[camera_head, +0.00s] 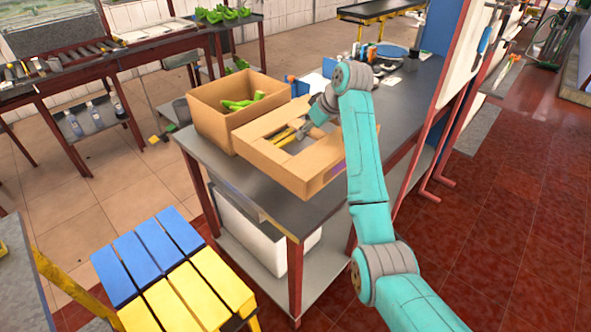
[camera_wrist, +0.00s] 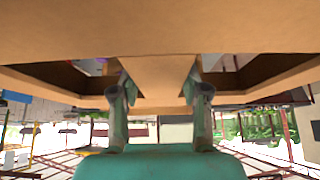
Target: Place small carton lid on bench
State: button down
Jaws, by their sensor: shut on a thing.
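The small carton lid (camera_head: 318,180) is a tan cardboard tray shape with openings in its top and a strip across the middle. It is level at the near end of the dark grey bench (camera_head: 262,190); I cannot tell whether it touches the top. My gripper (camera_head: 304,132) is shut on the lid's middle strip from above. In the wrist view the lid (camera_wrist: 160,35) fills the upper part, and its strip lies between the fingers of my gripper (camera_wrist: 158,88). The lid's underside is hidden.
An open carton (camera_head: 215,125) with green produce (camera_head: 240,103) stands close against the lid's left side. Small items and a blue round thing (camera_head: 385,52) lie farther back on the bench. A white bin (camera_head: 250,228) sits on the lower shelf. A blue and yellow slatted stool (camera_head: 165,265) stands in front.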

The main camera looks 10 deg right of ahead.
aim_at(328, 138)
notch_tip(328, 138, down, 11)
jog(key=shift+w+r, duration=0.15)
dwell(0.4)
jog(key=c, duration=0.6)
grip_release()
jog(key=shift+o, duration=0.2)
jog(key=v, duration=1.2)
